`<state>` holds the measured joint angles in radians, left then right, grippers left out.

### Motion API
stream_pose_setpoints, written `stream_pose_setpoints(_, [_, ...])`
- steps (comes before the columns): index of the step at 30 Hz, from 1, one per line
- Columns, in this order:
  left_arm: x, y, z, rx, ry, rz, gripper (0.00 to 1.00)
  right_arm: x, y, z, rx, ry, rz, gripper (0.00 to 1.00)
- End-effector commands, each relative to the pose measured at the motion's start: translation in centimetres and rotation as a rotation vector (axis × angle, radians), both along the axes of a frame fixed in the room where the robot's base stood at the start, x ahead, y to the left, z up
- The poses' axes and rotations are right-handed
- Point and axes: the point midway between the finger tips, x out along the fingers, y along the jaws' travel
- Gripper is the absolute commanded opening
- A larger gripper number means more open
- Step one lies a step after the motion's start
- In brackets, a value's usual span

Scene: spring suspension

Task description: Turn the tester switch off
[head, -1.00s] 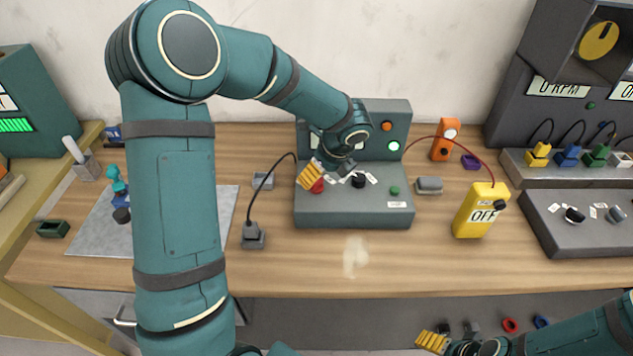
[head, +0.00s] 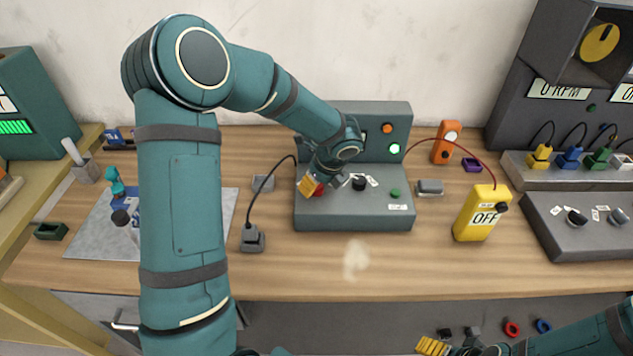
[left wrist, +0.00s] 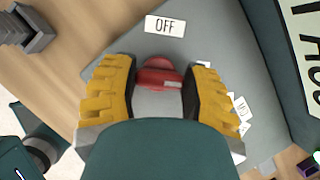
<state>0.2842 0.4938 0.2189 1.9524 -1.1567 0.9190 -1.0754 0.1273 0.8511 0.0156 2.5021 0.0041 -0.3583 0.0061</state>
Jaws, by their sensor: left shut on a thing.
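The grey-green tester (head: 340,210) stands mid-table, with a sloping front panel and an upright back that carries an orange lamp and a glowing green-white lamp (head: 395,149). Its red switch (left wrist: 158,75) shows in the left wrist view, with an OFF label (left wrist: 165,26) beyond it. My left gripper (head: 308,187) is at the left of the panel, its yellow fingers shut on the red switch from both sides. The fingers and wrist hide part of the switch and other labels.
A black knob (head: 359,184) and a green button (head: 395,193) sit on the same panel. A grey plug block (head: 252,238) with a black cable stands left. The table in front of the tester is clear.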

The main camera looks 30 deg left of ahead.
Motion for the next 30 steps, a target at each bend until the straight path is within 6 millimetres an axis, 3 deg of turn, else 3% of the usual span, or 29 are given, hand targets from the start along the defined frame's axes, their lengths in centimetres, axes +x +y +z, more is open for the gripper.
stream_pose_setpoints(14, [0.0, 0.0, 0.0, 0.002, 0.002, 0.154, 0.12, 0.1, 0.0, 0.3, 0.000, -0.002, -0.002, 0.80])
stream_pose_setpoints(30, [0.0, 0.0, 0.1, 0.002, 0.002, 0.653, 0.12, 0.6, -0.1, 1.8, -0.003, -0.013, -0.010, 0.80])
